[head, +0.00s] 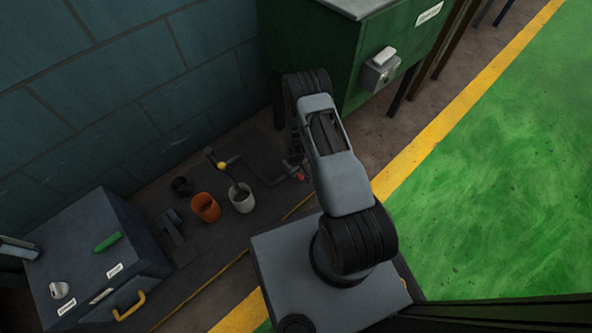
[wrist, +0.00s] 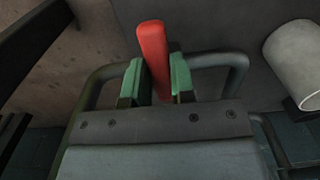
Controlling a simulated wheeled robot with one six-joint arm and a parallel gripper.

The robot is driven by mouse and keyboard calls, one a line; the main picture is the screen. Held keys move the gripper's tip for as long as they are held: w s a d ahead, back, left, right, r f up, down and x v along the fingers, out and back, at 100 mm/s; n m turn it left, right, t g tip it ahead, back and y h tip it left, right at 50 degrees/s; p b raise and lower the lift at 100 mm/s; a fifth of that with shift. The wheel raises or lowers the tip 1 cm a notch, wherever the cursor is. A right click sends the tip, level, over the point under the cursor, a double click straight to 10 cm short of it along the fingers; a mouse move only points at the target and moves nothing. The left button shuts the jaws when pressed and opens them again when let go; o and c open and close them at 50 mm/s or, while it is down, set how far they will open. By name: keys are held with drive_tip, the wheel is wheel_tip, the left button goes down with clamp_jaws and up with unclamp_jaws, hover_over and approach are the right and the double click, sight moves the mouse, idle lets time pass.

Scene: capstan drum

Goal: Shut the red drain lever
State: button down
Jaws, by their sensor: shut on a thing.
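The red drain lever (wrist: 151,45) stands between the green finger pads of my gripper (wrist: 156,82) in the wrist view. The pads close on its lower part, and its rounded upper end sticks out beyond them. In the head view, a small bit of red (head: 300,178) shows beside my gripper (head: 292,168), low near the floor by the green tank. My arm hides part of this area. The lever's pivot and whatever it is fixed to are hidden in both views.
A green tank (head: 310,50) with a grey switch box (head: 380,70) stands behind my arm. A white cup (head: 242,199), an orange cup (head: 205,208) and a crank with a yellow knob (head: 222,165) are left of my gripper. A dark cabinet (head: 95,240) is further left. Green floor at right is clear.

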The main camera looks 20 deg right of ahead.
drive_tip(key=c, duration=1)
unclamp_jaws()
drive_tip(key=shift+o, duration=0.2)
wheel_tip(320, 180, up, 14)
drive_tip(key=p, duration=0.5)
drive_tip(key=shift+p, duration=0.4)
drive_tip(key=shift+f, duration=0.1)
